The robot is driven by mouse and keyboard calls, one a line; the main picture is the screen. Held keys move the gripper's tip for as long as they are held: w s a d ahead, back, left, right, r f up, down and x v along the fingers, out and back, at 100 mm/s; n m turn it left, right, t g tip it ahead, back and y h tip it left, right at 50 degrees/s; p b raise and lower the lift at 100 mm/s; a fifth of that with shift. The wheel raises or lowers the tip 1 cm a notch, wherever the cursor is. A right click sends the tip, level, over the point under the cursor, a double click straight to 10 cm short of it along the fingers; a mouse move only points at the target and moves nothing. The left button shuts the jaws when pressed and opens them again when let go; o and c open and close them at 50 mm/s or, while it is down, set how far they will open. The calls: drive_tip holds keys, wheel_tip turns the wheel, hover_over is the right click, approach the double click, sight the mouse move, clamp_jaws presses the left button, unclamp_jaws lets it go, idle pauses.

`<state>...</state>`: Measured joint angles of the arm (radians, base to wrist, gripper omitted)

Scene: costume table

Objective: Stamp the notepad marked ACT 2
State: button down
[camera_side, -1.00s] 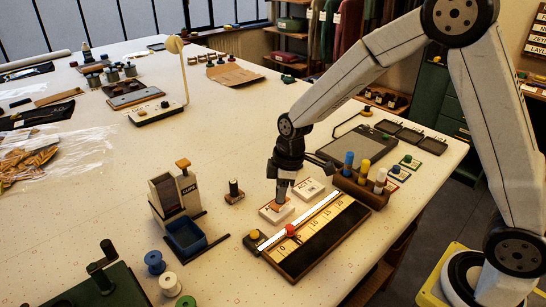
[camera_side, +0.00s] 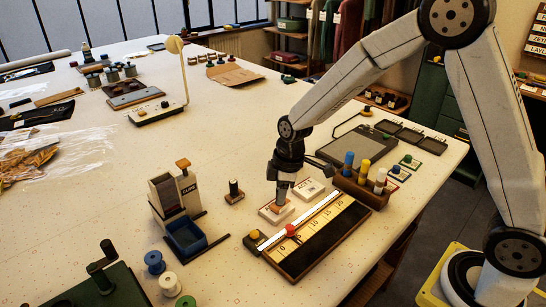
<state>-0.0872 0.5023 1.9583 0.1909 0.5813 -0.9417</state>
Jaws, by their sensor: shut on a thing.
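Two white notepads lie side by side behind the ruled board. The nearer notepad (camera_side: 266,213) is under my gripper (camera_side: 281,200), and the other notepad (camera_side: 311,190) is just to its right and farther back. Their markings are too small to read, so I cannot tell which is ACT 2. My gripper points down, shut on a small stamp (camera_side: 277,208) whose brown base shows below the jaws. The stamp is at the nearer pad's top face; contact looks likely but is hard to tell.
The ruled board (camera_side: 318,240) with a red knob lies in front of the pads. A CLIPS dispenser (camera_side: 172,195) with a blue tray (camera_side: 186,238) stands at left. The table between tray and pads is mostly clear.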

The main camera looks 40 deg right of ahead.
drive_tip(key=shift+f, duration=0.5)
idle(1.1)
drive_tip(key=shift+r, duration=0.1)
drive_tip(key=shift+r, duration=3.45)
